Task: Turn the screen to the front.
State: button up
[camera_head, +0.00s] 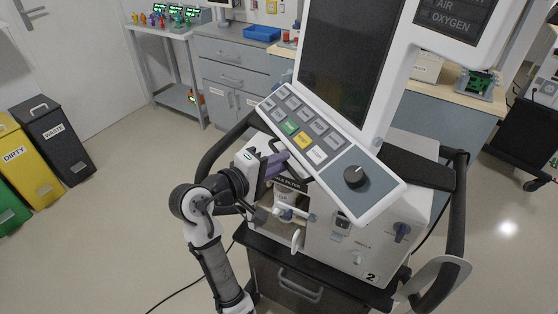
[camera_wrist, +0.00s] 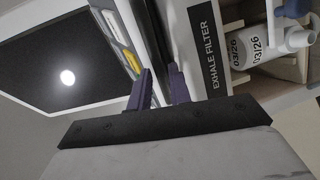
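The ventilator's screen (camera_head: 345,50) is a dark panel in a white frame at the top middle of the head view. Its lower part is a key panel (camera_head: 325,155) with grey, green and yellow keys and a black knob. The screen looks tilted in the picture, and its top is cut off. In the wrist view, the screen (camera_wrist: 70,65) fills the upper left. My gripper (camera_head: 273,168) is just below the key panel's left part, in front of the ventilator body (camera_head: 370,235). In the wrist view, its purple fingers (camera_wrist: 160,88) are apart, with nothing clearly held; contact with the panel cannot be told.
An EXHALE FILTER label (camera_wrist: 212,55) and a filter bottle (camera_wrist: 265,47) are right of the fingers. Black side handles (camera_head: 455,220) flank the ventilator. Waste bins (camera_head: 55,135) stand at the left, counters (camera_head: 232,65) behind.

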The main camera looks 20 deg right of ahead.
jog(key=shift+w+d+f, duration=0.1)
jog(key=shift+w+d, duration=0.05)
jog(key=shift+d, duration=0.15)
grip_shut()
